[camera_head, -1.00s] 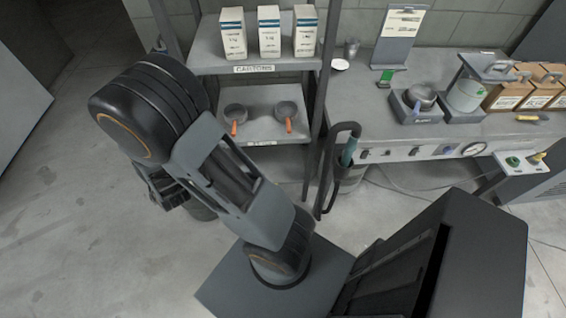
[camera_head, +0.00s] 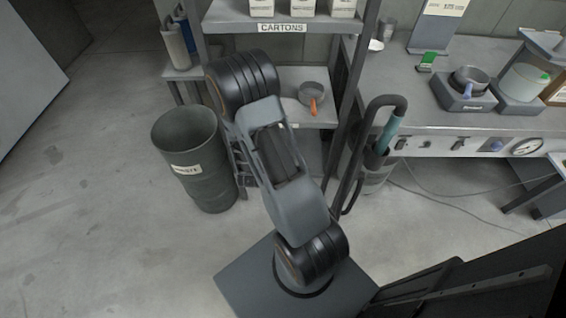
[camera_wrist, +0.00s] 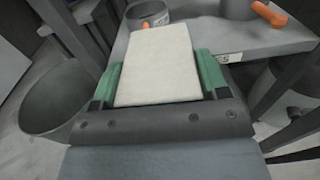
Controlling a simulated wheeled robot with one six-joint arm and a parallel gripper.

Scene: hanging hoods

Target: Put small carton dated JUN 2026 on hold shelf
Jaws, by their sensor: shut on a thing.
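My gripper (camera_wrist: 158,76) has green fingers and is shut on a plain pale carton (camera_wrist: 157,52), which lies between them in the wrist view. No print or date shows on its visible face. In the head view my arm hides the gripper and the held carton. Three more white cartons (camera_head: 302,8) stand on the shelf labelled CARTONS (camera_head: 235,17); their tops are cut off and no date can be read. I cannot make out any shelf marked as a hold shelf.
A lower shelf (camera_head: 290,82) carries a pan with an orange handle (camera_head: 313,93). A grey waste bin (camera_head: 195,160) stands on the floor left of my arm. A workbench (camera_head: 410,85) with pots stands at right. The floor at left is clear.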

